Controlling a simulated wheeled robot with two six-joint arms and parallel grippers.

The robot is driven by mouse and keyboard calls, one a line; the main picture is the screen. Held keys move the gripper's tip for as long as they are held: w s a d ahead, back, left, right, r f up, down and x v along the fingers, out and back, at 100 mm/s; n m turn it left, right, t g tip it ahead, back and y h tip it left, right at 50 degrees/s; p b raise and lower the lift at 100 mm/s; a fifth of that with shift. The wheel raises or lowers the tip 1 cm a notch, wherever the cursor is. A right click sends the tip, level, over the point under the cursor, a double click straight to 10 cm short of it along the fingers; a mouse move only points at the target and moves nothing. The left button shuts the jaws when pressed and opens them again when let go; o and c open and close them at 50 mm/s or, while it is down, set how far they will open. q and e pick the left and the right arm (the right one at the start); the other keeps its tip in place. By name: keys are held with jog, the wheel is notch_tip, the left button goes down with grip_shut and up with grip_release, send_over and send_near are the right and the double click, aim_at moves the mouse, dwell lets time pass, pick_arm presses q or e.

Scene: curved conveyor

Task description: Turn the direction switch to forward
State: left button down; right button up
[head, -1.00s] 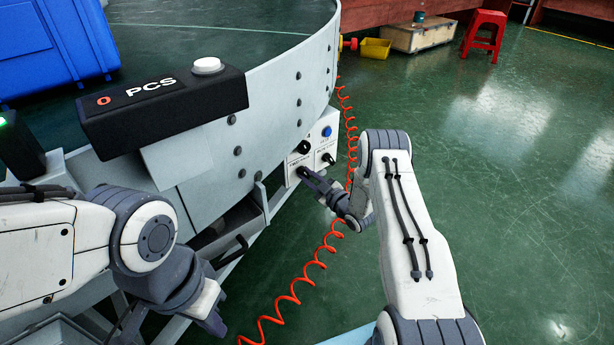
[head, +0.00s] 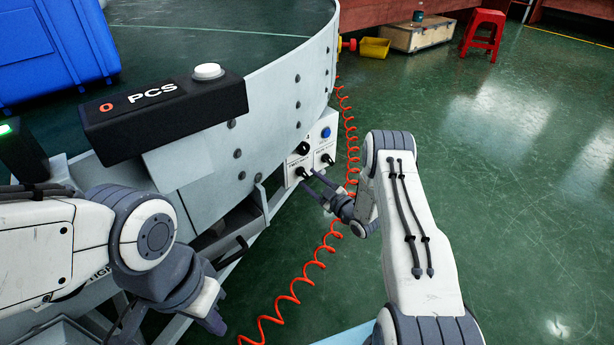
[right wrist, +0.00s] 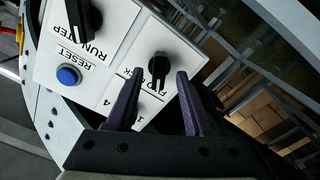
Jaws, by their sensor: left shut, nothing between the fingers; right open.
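The direction switch is a black knob (right wrist: 158,64) with a partly hidden label that seems to read FWD and BACK, on the white control panel (right wrist: 112,45). In the right wrist view its handle runs roughly up and down the picture. In the head view this switch (head: 302,172) is the panel's lower left knob. My right gripper (right wrist: 159,75) is open and empty, its two dark fingertips apart, one on each side of the switch's line. In the head view this gripper (head: 310,180) is just short of the panel. My left gripper (head: 218,322) is shut and empty, low beside the conveyor frame.
The panel also carries a RUN/STEP knob (right wrist: 82,18), a blue RESET button (right wrist: 68,75) and a dial (right wrist: 150,106) partly behind a finger. A coiled orange hose (head: 318,262) hangs beside the conveyor (head: 285,95). Open green floor lies to the right.

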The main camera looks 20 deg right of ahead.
jog(key=p+v, duration=0.2)
jog(key=v, duration=0.6)
jog(key=shift+p, duration=0.35)
jog(key=shift+s+r, duration=0.1)
jog(key=shift+s, duration=0.05)
